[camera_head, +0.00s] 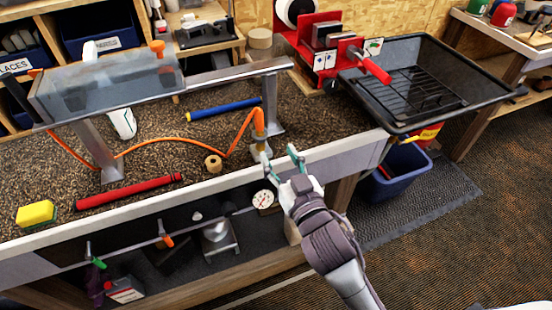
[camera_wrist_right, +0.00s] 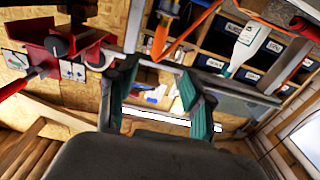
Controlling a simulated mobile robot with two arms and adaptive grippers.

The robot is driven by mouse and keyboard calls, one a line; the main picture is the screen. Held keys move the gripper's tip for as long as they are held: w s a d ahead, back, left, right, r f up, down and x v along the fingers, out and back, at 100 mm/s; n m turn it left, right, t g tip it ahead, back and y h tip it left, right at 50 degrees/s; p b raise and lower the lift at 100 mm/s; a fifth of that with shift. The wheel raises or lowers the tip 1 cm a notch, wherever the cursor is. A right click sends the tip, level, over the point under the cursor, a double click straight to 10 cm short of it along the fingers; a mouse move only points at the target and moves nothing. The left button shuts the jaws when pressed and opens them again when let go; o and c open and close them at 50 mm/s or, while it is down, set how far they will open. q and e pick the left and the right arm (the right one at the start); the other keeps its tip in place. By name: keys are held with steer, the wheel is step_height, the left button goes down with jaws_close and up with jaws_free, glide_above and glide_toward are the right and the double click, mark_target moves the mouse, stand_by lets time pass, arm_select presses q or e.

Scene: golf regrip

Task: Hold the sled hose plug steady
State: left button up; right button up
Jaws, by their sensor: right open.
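The sled (camera_head: 115,90), a clear-sided trough on a metal rail with legs, stands across the bench. Its orange hose (camera_head: 190,142) curves over the bench to an upright orange fitting (camera_head: 258,122) near the front edge. My right gripper (camera_head: 280,155) is open and empty at the bench edge, just right of and in front of the fitting. In the right wrist view an orange piece (camera_wrist_right: 160,38) shows beyond the open fingers (camera_wrist_right: 160,88). My left gripper is not in view.
A tape roll (camera_head: 213,164), a red grip (camera_head: 130,191), a blue grip (camera_head: 224,109) and a yellow sponge (camera_head: 36,214) lie on the bench. A red vise (camera_head: 322,50) and a black tray (camera_head: 425,112) stand right. A blue bin (camera_head: 400,180) is below.

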mark_target(260, 121)
steer(key=p+x, duration=0.2)
steer(key=x, duration=1.1)
steer(key=shift+w+p, duration=0.4)
jaws_close()
stand_by(0.6)
